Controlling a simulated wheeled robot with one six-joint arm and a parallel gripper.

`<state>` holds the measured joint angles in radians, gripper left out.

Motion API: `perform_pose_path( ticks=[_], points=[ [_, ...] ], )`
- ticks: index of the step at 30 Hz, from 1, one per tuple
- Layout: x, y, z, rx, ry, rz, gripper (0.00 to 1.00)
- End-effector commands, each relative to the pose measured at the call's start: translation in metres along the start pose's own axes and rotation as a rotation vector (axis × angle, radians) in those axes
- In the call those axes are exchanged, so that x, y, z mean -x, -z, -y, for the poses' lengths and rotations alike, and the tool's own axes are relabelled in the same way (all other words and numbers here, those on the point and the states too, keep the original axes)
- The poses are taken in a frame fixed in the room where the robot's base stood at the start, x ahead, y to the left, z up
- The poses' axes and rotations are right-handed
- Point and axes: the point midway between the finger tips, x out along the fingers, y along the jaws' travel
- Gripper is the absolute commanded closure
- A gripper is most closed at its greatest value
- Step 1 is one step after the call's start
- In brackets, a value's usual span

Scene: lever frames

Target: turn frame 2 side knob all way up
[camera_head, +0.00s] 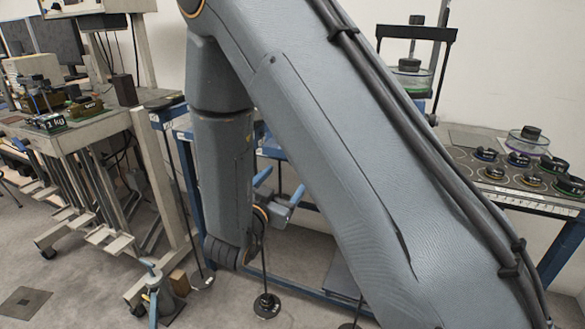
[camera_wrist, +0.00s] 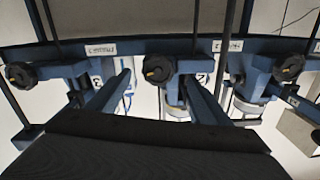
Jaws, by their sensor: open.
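In the wrist view a dark round knob (camera_wrist: 159,67) with a small orange mark on its left shows between and just beyond the blue fingers of my gripper (camera_wrist: 157,84). The fingers are apart, with nothing between them, and I cannot tell any contact with the knob. A white tag (camera_wrist: 227,46) to its right appears to end in 2, upside down; which knob it belongs to is unclear. In the head view my gripper (camera_head: 281,184) is open in front of the blue rack. My arm hides the knobs there.
Similar knobs stand at left (camera_wrist: 20,75) and right (camera_wrist: 288,66) in the wrist view, with another tag (camera_wrist: 103,49). In the head view, a tabletop with dark weights (camera_head: 486,154) is at right, a cluttered bench (camera_head: 75,125) at left, and a hanging rod's base (camera_head: 267,305) below.

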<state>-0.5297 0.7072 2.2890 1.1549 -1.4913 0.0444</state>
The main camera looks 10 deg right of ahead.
Motion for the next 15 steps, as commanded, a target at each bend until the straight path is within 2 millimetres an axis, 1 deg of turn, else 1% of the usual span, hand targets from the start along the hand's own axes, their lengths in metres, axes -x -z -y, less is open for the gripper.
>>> perform_pose_path(
  ticks=[2, 5, 12, 15],
  points=[
    [-0.002, 0.001, -0.002, 0.002, -0.007, -0.02, 0.27],
    [-0.011, 0.003, -0.003, 0.002, -0.013, -0.026, 0.27],
    [-0.049, 0.004, -0.004, 0.002, -0.014, -0.025, 0.27],
    [-0.062, 0.004, -0.004, 0.001, -0.012, -0.024, 0.27]
  ],
)
